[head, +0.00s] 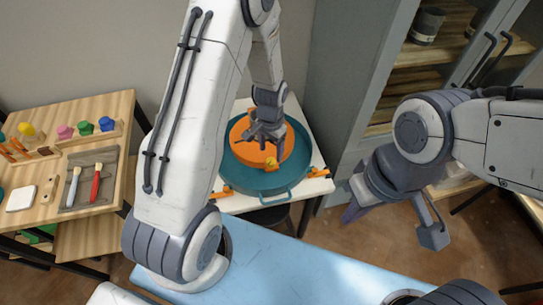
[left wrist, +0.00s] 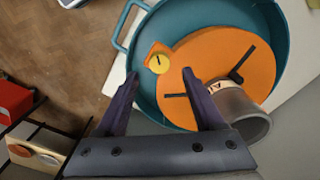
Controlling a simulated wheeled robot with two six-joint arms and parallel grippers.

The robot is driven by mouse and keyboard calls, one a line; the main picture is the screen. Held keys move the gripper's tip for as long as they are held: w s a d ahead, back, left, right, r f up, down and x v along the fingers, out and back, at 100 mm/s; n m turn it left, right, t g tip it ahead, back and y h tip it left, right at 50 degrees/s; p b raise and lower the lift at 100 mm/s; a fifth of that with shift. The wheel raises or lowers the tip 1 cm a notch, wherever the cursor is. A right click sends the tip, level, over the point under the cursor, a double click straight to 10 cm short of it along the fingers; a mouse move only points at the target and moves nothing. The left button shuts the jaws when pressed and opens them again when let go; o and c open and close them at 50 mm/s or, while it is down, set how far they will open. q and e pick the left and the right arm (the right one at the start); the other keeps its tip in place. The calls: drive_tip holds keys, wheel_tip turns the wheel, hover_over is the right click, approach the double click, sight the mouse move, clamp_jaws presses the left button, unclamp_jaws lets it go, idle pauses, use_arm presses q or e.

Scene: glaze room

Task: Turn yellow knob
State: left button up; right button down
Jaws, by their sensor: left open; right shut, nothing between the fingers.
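The yellow knob (head: 271,162) sits at the near edge of the orange disc (head: 242,151) in the teal round basin (head: 297,170). In the left wrist view the knob (left wrist: 158,63) is round with a dark pointer line, on a small orange block. My left gripper (head: 262,138) is over the disc, its fingers open and empty. In the left wrist view the knob shows between and just beyond the fingertips (left wrist: 160,78); I cannot tell whether they touch it. My right gripper (head: 352,212) is shut and empty, well to the right of the basin.
A grey cylinder (left wrist: 240,112) is close to my left gripper's right finger. The basin stands on a white table with orange clamps (head: 318,172). A wooden table (head: 105,170) with paint pots and brushes is at left, a grey cabinet (head: 345,75) at right, a blue surface (head: 290,270) in front.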

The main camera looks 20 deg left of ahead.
sight(271, 161)
use_arm(q)
drive_tip(key=shift+f+p, duration=0.3)
drive_tip(key=shift+f, duration=2.05)
clamp_jaws()
